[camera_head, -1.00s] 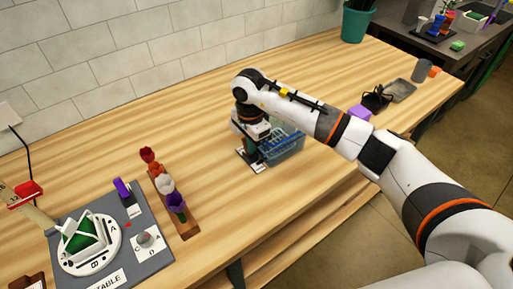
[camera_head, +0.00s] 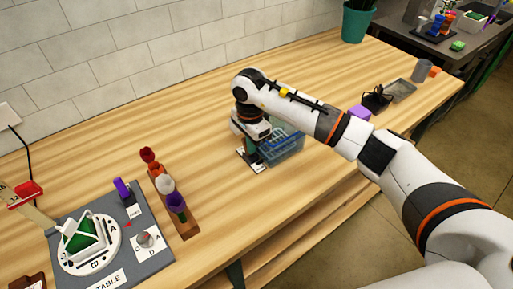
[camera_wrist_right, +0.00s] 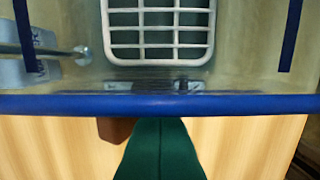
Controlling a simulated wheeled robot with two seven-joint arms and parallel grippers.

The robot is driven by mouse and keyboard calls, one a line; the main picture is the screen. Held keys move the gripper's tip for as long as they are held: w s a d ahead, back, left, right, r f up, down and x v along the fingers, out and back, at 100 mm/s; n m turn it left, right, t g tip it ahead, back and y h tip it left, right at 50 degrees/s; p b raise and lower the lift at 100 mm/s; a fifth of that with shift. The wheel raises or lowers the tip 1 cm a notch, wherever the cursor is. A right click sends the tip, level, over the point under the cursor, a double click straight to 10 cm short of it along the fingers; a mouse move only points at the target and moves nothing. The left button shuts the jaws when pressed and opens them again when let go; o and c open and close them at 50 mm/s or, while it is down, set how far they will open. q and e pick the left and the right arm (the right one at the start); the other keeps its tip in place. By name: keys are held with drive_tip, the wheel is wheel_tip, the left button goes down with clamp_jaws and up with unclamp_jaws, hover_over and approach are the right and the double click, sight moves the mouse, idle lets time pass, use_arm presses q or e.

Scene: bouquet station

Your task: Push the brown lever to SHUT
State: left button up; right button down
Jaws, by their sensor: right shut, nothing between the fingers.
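My right gripper (camera_head: 252,160) points down at the left end of a clear blue-rimmed basin (camera_head: 285,150). In the right wrist view its green fingers (camera_wrist_right: 160,150) are together and empty, beside the basin's blue rim (camera_wrist_right: 160,104). A brown piece (camera_wrist_right: 115,130), which looks like the lever, shows just left of the fingers, partly hidden under the rim; I cannot tell whether they touch. In the head view my gripper hides the lever. A white plate with dark marks (camera_head: 258,168) lies below the gripper; its text is unreadable. My left gripper is out of view.
A wooden rack of flowers (camera_head: 187,228) and a grey turntable board (camera_head: 155,262) stand to the left. A purple block (camera_head: 360,112), a black item (camera_head: 377,98) and a grey tray (camera_head: 400,90) lie to the right. The wood between rack and basin is clear.

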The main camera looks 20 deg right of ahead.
drive_tip(key=shift+w+a+r+p, duration=0.2)
drive_tip(key=shift+r+p, duration=0.15)
drive_tip(key=shift+r, duration=0.25)
idle(0.5)
drive_tip(key=shift+d+r, duration=0.1)
drive_tip(key=shift+r, duration=0.05)
drive_tip(key=r+p, duration=0.2)
drive_tip(key=r, duration=0.3)
drive_tip(key=shift+s+r, duration=0.15)
drive_tip(key=shift+s, duration=0.05)
idle(0.5)
